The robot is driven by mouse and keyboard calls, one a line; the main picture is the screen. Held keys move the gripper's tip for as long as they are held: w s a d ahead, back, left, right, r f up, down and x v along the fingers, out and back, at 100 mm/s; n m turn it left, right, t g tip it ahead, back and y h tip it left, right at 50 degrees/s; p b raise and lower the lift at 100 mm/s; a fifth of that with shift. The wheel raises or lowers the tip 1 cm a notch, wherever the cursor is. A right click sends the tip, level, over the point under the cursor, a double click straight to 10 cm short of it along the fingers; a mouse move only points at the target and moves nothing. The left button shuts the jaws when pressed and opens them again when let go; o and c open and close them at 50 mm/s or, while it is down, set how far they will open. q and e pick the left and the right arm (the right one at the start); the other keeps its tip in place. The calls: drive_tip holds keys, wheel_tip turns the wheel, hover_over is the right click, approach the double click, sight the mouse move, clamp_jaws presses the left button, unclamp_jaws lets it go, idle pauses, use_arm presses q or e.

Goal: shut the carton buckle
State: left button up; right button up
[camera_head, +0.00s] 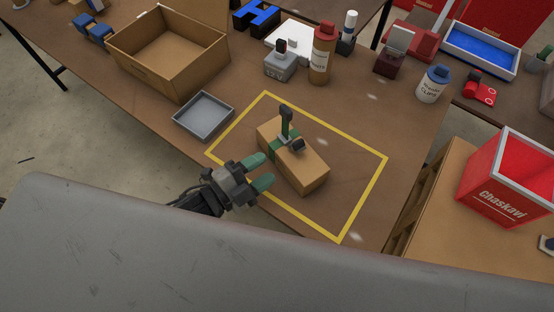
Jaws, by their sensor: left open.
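The carton (302,172) is a small brown box lying inside a yellow outlined rectangle on the table. A green strap (277,153) runs across it. A small dark block (298,145) shows beside the lever's base. My left gripper (262,171) is open and empty, with green fingertips, just left of the carton and apart from it. My right gripper is not in view.
An open cardboard box (160,75) and a grey tray (203,116) stand to the left. A brown bottle (321,55), a grey device (281,66) and a white bottle (432,86) stand behind. A red bin (506,180) is at right. Table within the yellow outline around the carton is clear.

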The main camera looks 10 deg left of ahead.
use_arm(q)
drive_tip(key=shift+s+a, duration=0.25)
drive_tip(key=shift+s, duration=0.05)
